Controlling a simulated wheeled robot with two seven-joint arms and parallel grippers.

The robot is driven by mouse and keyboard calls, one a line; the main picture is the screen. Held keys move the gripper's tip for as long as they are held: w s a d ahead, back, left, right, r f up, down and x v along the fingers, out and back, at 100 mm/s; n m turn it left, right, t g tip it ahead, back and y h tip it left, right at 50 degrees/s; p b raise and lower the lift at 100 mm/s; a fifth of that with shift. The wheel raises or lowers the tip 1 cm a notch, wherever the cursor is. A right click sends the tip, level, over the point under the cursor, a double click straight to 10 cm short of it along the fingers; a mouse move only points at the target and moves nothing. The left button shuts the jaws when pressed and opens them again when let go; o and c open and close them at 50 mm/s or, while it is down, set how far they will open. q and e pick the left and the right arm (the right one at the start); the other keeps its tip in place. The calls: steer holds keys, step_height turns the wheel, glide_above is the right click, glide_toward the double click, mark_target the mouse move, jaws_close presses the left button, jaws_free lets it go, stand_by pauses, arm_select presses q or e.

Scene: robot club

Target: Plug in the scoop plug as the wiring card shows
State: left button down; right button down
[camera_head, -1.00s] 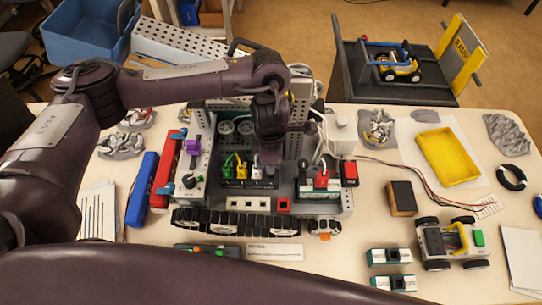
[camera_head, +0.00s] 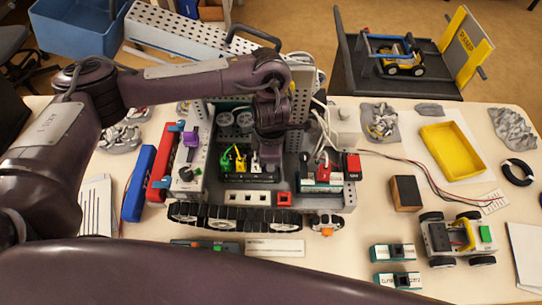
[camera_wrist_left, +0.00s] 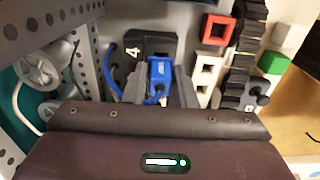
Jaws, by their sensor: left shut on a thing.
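A blue plug (camera_wrist_left: 160,75) sits between the two fingers of my left gripper (camera_wrist_left: 160,92), which is shut on it. The plug is over or at a black socket block marked 4 (camera_wrist_left: 140,48); whether it is seated I cannot tell. In the head view my left gripper (camera_head: 271,165) points down at the right end of the black socket strip (camera_head: 240,179) and hides the blue plug. Green (camera_head: 227,161) and yellow (camera_head: 240,162) plugs stand at the strip's left part, with a pale one beside them. My right gripper is not in view.
The strip sits in a grey tracked machine (camera_head: 235,222). A red plug (camera_head: 322,172) and white cables stand to its right. A striped sheet (camera_head: 97,200) lies at the left; its details are too small to read. A yellow tray (camera_head: 452,150) and wheeled cart (camera_head: 455,240) are at right.

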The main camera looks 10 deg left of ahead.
arm_select(q)
steer(key=shift+f+b, duration=0.15)
steer(key=shift+b, duration=0.15)
stand_by(0.5)
steer(key=shift+f, duration=0.2)
stand_by(0.4)
steer(key=shift+s+f+b, duration=0.1)
steer(key=shift+f+b, duration=0.75)
steer(key=shift+b, duration=0.35)
stand_by(1.6)
steer(key=c, duration=1.1)
jaws_free()
steer(key=shift+r, duration=0.15)
steer(key=shift+r+p, duration=2.65)
steer(key=shift+r, duration=0.3)
steer(key=shift+f, duration=0.1)
